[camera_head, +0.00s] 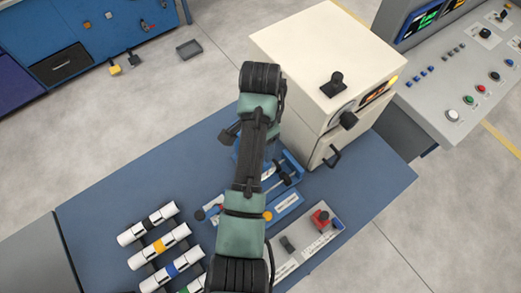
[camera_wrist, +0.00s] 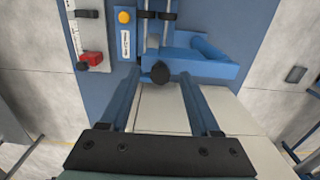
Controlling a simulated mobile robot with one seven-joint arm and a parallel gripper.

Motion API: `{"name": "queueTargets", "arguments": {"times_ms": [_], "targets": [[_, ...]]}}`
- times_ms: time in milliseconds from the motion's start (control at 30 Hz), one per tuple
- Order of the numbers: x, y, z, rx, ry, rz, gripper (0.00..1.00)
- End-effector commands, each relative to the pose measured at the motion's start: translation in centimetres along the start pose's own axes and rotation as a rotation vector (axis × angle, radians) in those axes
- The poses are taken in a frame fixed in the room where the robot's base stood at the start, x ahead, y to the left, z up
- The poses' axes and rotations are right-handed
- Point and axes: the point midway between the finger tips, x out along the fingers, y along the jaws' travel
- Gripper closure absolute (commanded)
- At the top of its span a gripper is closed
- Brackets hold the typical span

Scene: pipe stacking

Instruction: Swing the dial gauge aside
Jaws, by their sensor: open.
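My gripper (camera_wrist: 158,84) is open in the wrist view, its two blue-grey fingers spread apart and pointing at a blue fixture (camera_wrist: 205,68). A round black knob (camera_wrist: 160,72) shows between the fingertips; I cannot tell whether they touch it. Two pale rods (camera_wrist: 153,36) run away from the fixture behind the knob. No dial face is clear, so I cannot tell whether the knob belongs to the dial gauge. In the head view the blue fixture (camera_head: 290,165) is partly hidden behind my arm, and the gripper's fingers are not clear there.
A cream machine box (camera_head: 325,70) with a black handle (camera_head: 331,157) stands close behind the fixture. White banded pipes (camera_head: 160,245) lie in a rack at left. A red part (camera_head: 321,219) sits on a grey plate at front right. The blue bench top (camera_head: 125,195) is clear at left.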

Motion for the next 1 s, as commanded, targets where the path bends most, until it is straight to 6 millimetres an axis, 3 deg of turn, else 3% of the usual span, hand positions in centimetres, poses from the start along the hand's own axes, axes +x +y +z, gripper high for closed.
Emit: {"name": "queueTargets", "arguments": {"times_ms": [233, 600, 933, 1000], "targets": [[2.6, 0.0, 0.0, -0.001, 0.0, 0.0, 0.37], [3.2, 0.0, 0.0, -0.001, 0.001, -0.002, 0.39], [3.1, 0.0, 0.0, -0.001, 0.001, -0.001, 0.98], [3.1, 0.0, 0.0, -0.001, 0.001, -0.001, 1.0]]}}
